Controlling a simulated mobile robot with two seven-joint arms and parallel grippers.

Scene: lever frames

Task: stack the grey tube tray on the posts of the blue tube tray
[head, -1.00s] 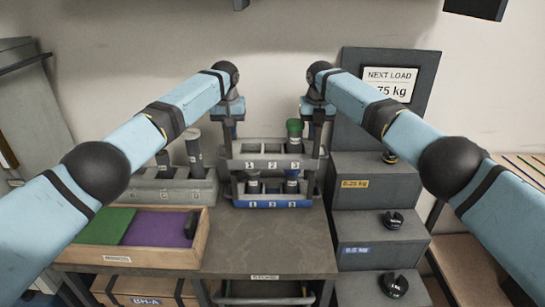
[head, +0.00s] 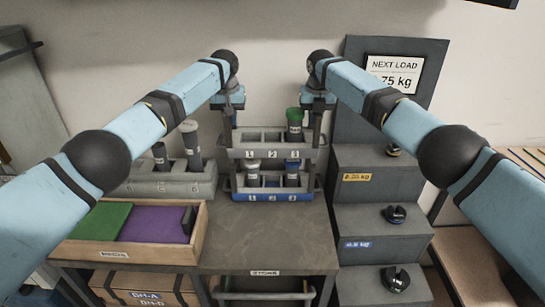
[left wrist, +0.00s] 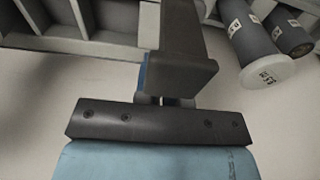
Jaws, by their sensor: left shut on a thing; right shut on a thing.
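The grey tube tray (head: 265,153), numbered 1, 2, 3, is level above the blue tube tray (head: 272,197). A green-capped tube (head: 294,124) stands in its compartment 3. The blue tray stands on the table with a white-topped tube (head: 253,169) in compartment 1 and a blue-capped tube (head: 292,170) in compartment 3. My left gripper (head: 229,122) is shut on the grey tray's left end; my right gripper (head: 317,122) is shut on its right end. I cannot tell whether the grey tray touches the posts. The left wrist view shows grey tray compartments (left wrist: 95,45) beside the finger.
Another grey rack (head: 165,184) with tubes stands at the left, behind a wooden box (head: 195,235) with green and purple sections. Grey steps (head: 375,205) with black weights stand close at the right. The table front (head: 265,245) is clear.

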